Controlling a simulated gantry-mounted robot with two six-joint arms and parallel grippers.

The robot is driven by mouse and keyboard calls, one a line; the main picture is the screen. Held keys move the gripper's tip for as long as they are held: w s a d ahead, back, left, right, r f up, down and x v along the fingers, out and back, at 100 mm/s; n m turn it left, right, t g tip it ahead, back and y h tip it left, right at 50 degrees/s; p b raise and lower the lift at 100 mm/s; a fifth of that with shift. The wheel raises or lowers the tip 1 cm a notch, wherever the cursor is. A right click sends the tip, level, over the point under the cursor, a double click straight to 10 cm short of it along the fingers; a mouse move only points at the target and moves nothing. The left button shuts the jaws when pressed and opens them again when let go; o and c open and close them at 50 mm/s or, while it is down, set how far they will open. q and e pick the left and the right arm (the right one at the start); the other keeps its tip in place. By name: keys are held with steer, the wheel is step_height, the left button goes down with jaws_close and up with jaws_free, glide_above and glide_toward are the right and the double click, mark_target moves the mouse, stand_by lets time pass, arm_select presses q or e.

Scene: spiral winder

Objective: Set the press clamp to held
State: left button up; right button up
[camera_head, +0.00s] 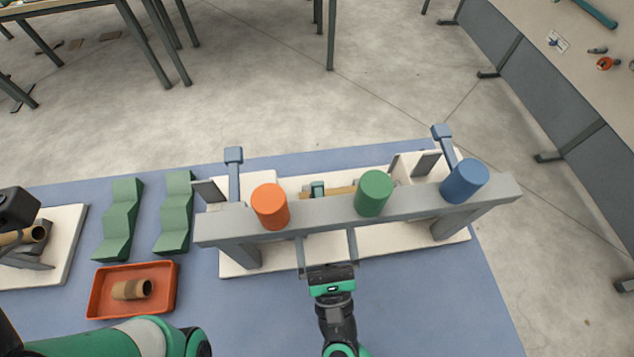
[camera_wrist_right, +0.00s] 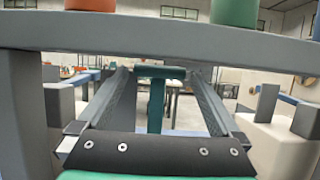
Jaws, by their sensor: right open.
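The winder has a grey crossbeam (camera_head: 340,214) on two posts above a pale base (camera_head: 405,238). A small teal T-shaped piece, perhaps the press clamp, stands behind the beam (camera_head: 318,188). It shows upright between my right fingers in the right wrist view (camera_wrist_right: 156,100). My right gripper (camera_head: 327,247) is open. Its two fingers reach forward under the beam, on either side of the teal piece, with no visible grip on it. The beam hides the fingertips in the head view.
Orange (camera_head: 270,206), green (camera_head: 374,193) and blue (camera_head: 465,181) cylinders stand on the beam. Blue-topped levers (camera_head: 234,170) (camera_head: 442,145) rise at both ends. Green stepped blocks (camera_head: 119,220) and an orange tray (camera_head: 105,306) with a brown tube (camera_head: 132,289) lie left. The mat's right front is clear.

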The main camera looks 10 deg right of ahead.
mark_target(318, 188)
steer(key=x, duration=0.7)
